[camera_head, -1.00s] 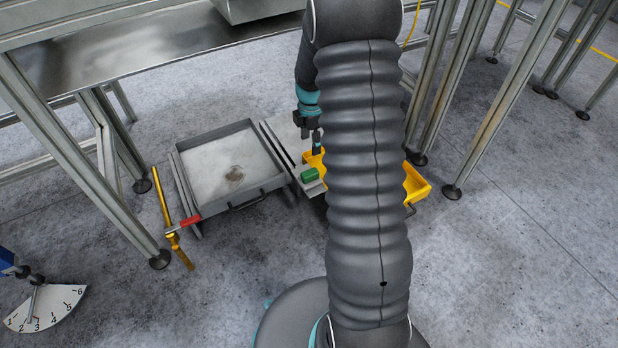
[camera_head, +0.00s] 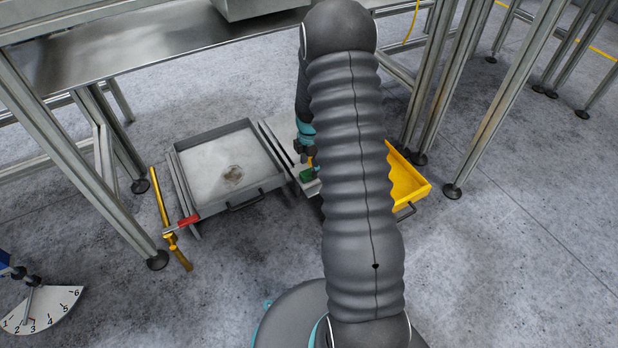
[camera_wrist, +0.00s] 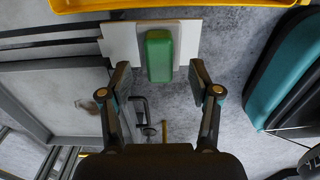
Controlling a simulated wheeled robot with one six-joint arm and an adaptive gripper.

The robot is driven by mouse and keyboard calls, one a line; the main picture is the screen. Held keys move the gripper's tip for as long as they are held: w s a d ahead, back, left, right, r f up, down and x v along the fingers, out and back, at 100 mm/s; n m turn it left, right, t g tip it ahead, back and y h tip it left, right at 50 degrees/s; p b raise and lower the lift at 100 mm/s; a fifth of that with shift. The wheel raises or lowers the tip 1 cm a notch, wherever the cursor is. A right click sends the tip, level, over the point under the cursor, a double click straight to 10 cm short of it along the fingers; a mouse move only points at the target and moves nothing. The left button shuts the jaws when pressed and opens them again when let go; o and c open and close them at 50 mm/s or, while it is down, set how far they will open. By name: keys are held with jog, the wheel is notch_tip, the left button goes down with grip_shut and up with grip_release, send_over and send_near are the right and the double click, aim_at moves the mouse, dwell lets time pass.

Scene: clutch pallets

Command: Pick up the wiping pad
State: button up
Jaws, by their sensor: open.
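The wiping pad, a green block, shows in the head view (camera_head: 306,175) at the front end of a pale narrow shelf, right of the grey tray. In the wrist view the green pad (camera_wrist: 159,56) lies on a lighter grey piece over a pale board. My gripper (camera_wrist: 160,76) is open, with one finger on each side of the pad's near end and gaps on both sides. In the head view my gripper (camera_head: 309,161) is right at the pad, partly hidden by my arm. I cannot tell whether the fingers reach down to the pad's height.
A grey tray (camera_head: 205,207) with a brown stain stands left of the pad. A yellow bin (camera_head: 408,180) is on the right, partly behind my arm. A brass post with a red handle (camera_head: 188,221) stands at the tray's left. Metal frame legs stand on both sides.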

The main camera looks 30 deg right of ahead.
aim_at(309, 171)
notch_tip(309, 171, down, 4)
jog(key=shift+a+r, duration=0.1)
jog(key=shift+c, duration=0.2)
grip_shut()
jog(key=shift+w+r, duration=0.1)
jog(key=shift+r, duration=0.55)
notch_tip(309, 171, up, 3)
jog(key=shift+f, duration=0.15)
jog(key=s+d+r+p, duration=0.1)
jog(key=s+d+r, duration=0.4)
jog(key=d, duration=0.5)
notch_tip(309, 171, up, 2)
jog(key=shift+s, duration=0.4)
